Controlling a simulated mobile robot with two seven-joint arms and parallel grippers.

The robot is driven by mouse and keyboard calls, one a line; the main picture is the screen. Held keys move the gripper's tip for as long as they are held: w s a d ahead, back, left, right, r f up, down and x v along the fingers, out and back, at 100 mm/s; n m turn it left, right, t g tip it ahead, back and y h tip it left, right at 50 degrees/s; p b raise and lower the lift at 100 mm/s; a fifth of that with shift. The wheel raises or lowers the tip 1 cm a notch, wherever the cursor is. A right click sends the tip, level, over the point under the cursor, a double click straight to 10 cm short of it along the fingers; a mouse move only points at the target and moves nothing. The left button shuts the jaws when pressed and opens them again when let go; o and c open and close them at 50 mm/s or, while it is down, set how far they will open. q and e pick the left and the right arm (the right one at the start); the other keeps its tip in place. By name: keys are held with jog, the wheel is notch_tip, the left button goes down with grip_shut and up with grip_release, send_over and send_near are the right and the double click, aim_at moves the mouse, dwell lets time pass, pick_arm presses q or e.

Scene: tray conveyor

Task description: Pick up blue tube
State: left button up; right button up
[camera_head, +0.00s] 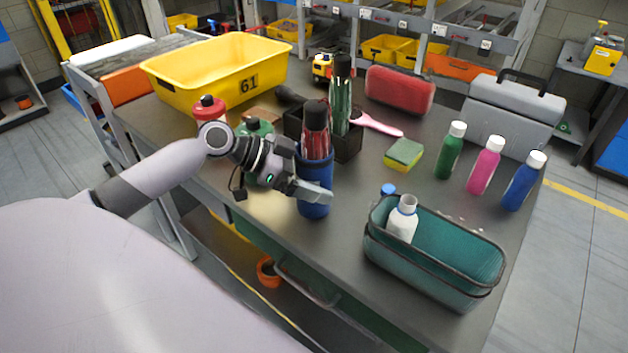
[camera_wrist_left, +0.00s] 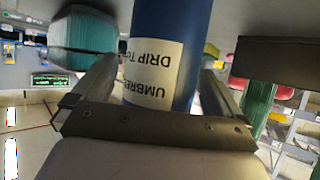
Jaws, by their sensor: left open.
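The blue tube (camera_head: 315,168) stands upright near the table's front edge with a red folded umbrella (camera_head: 316,128) in it. My left gripper (camera_head: 313,190) is at the tube's lower part. In the left wrist view, the blue tube (camera_wrist_left: 172,30) fills the space between the open fingers of my left gripper (camera_wrist_left: 160,80). A white label reading "UMBRE… DRIP T…" faces the palm, upside down. I cannot tell whether either finger touches the tube. My right gripper is not in view.
A dark square holder (camera_head: 349,146) with a green umbrella (camera_head: 341,95) stands close behind the tube. A green bottle (camera_head: 255,145) is left of it, behind my gripper. A teal basket (camera_head: 385,249) with a white bottle (camera_head: 403,215) lies to the right. A yellow bin (camera_head: 185,91) is behind.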

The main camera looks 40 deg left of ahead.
pick_arm(q)
jog(key=c, duration=1.1)
jog(key=shift+r, duration=0.1)
